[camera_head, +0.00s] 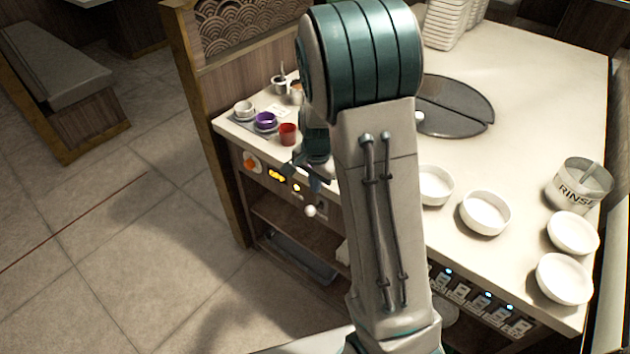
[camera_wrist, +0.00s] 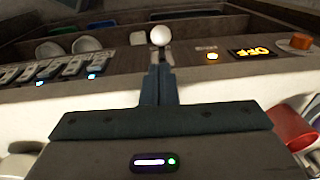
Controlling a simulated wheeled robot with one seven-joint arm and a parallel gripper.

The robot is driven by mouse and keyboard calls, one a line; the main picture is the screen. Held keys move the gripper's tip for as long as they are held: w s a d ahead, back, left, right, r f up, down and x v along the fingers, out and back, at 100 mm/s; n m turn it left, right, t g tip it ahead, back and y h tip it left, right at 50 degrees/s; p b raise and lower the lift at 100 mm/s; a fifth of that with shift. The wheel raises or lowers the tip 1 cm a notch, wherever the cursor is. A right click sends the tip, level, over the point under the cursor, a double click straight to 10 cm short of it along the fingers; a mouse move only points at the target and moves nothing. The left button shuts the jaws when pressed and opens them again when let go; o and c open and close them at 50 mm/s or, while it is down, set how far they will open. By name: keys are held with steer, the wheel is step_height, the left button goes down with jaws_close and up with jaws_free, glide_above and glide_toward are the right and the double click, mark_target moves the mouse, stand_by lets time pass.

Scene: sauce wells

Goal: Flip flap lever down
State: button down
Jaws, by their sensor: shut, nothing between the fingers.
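A lever with a white ball knob sticks out from the counter's front panel. The knob (camera_head: 310,210) shows just below my gripper (camera_head: 316,184) in the head view. In the wrist view the knob (camera_wrist: 160,35) is straight beyond the tips of my gripper (camera_wrist: 159,70). The fingers are together with nothing between them. They are close to the lever, but I cannot tell whether they touch it. The lever's base is partly hidden by the fingers in the wrist view, and my arm hides part of the panel in the head view.
The panel carries an orange knob (camera_head: 251,162), an orange lit display (camera_wrist: 252,52), a small lit button (camera_wrist: 212,57) and several switches (camera_head: 485,303). Cups, including a red one (camera_head: 288,134), stand on the counter (camera_head: 540,110) near my gripper. White bowls (camera_head: 485,212) and a dark round plate (camera_head: 455,105) lie right.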

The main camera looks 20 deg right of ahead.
mark_target(315, 207)
steer(key=f, duration=0.6)
steer(key=shift+w+f, duration=0.25)
